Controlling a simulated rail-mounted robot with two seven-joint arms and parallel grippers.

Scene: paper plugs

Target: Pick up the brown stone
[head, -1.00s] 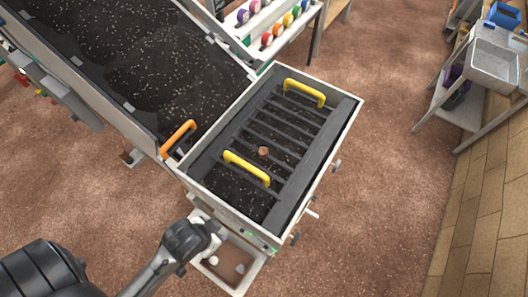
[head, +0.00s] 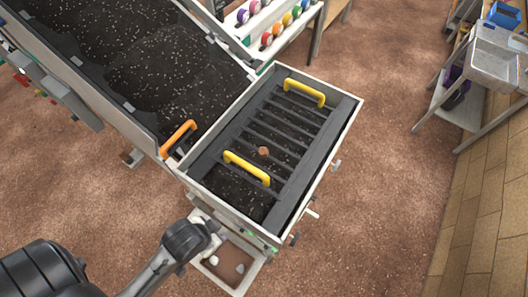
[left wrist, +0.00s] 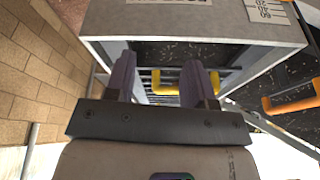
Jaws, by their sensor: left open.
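My right gripper is not in view.
A second yellow handle (head: 305,92) is at the grate's far end. An orange handle (head: 178,138) sits at the end of the dark soil-filled trough (head: 150,50). A small tray (head: 226,262) with pale stones lies below the box. A metal sink stand (head: 490,75) is at right.

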